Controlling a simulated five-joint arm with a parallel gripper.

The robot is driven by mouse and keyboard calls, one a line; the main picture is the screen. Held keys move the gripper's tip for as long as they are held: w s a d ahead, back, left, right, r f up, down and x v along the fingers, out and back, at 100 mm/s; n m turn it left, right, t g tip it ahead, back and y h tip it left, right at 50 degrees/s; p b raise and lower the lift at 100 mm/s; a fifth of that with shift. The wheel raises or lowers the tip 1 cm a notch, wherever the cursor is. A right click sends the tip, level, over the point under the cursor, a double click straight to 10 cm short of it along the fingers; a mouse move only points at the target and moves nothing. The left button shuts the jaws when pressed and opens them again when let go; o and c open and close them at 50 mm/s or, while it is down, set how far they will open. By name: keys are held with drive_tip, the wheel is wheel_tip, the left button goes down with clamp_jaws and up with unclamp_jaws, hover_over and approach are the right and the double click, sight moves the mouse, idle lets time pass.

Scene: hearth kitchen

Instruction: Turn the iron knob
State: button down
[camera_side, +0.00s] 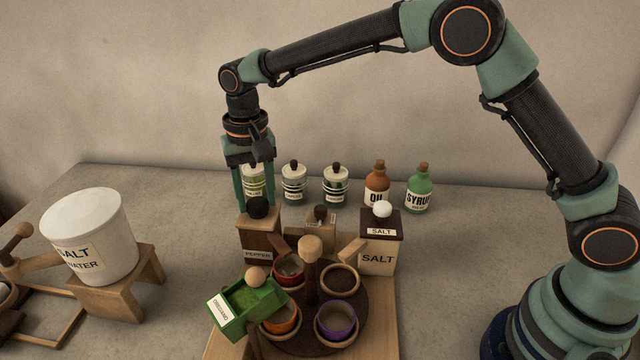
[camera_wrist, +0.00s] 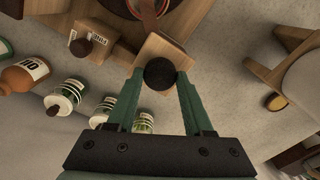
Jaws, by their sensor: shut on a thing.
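The iron knob (camera_side: 258,207) is a black ball on top of the brown wooden PEPPER box (camera_side: 259,236), left of the wooden stand's middle in the side view. In the wrist view the knob (camera_wrist: 159,73) sits between my two fingertips. My gripper (camera_side: 257,203) points straight down over the box, with its green fingers on both sides of the knob. It is shut on the knob. Whether the knob has turned cannot be told from its plain round shape.
The SALT box (camera_side: 378,256) with a white knob stands to the right. A carousel of coloured cups (camera_side: 336,320) and a green tray (camera_side: 250,303) are in front. Several bottles (camera_side: 419,188) and jars line the back. A white SALT WATER bucket (camera_side: 90,235) stands on a wooden stool (camera_side: 150,268) at left.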

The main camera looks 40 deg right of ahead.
sight(257, 202)
drive_tip(key=shift+r+m, duration=0.1)
drive_tip(key=shift+m, duration=0.5)
drive_tip(key=shift+c, duration=1.5)
unclamp_jaws()
wheel_tip(257, 202, up, 12)
